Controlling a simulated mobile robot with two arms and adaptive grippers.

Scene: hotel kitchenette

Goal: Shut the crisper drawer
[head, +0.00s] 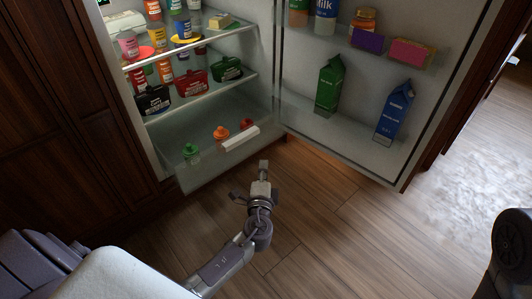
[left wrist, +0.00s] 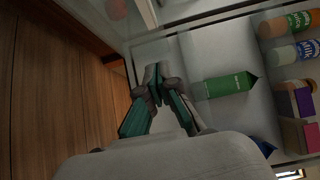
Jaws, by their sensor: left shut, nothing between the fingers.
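The crisper drawer (head: 205,172) is the clear bin at the bottom of the open fridge. It stands pulled out, with a white handle (head: 241,139) on its front. Several green, orange and red items lie inside it. My left gripper (head: 263,165) is shut and empty, in front of the drawer, a little below and right of the handle in the head view. In the left wrist view its fingertips (left wrist: 154,72) are together, and part of the clear drawer (left wrist: 90,18) shows at the upper left. I cannot tell the exact gap to the drawer. My right gripper is not in view.
The fridge door (head: 400,150) stands wide open at the right, holding a green carton (head: 329,87), a blue carton (head: 394,112) and other items. Loaded shelves (head: 205,97) sit above the drawer. Dark wooden cabinets (head: 60,120) flank the left. The wooden floor (head: 340,225) in front is clear.

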